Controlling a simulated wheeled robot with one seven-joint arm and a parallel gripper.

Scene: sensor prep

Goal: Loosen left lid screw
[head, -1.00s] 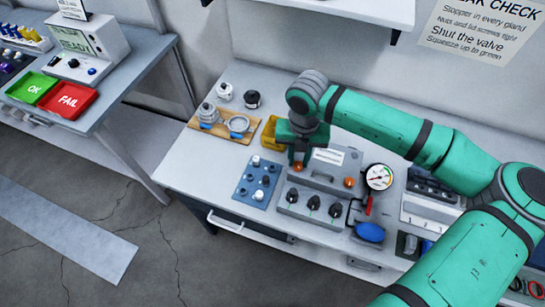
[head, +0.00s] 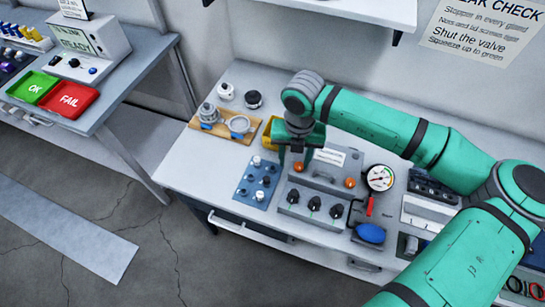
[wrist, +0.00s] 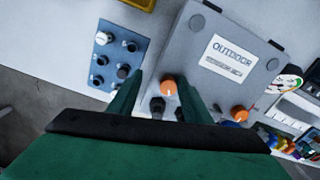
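The left lid screw (head: 298,167) is an orange knob at the front left corner of the grey enclosure's lid (head: 345,158). In the wrist view this screw (wrist: 168,86) shows between my fingers, nearer the right one. My gripper (head: 295,158) is open and empty, pointing down just over the screw; it also spans the lower middle of the wrist view (wrist: 160,84). I cannot tell whether a finger touches the screw. A second orange screw (head: 350,183) sits at the lid's front right. The lid carries a white "OUTDOOR" label (wrist: 228,55).
Several black glands (head: 314,204) line the enclosure's front. A blue plate with plugs (head: 257,183) lies to the left, and a yellow bin (head: 268,131) stands behind my gripper. A gauge (head: 379,177) and blue bulb (head: 370,233) are to the right.

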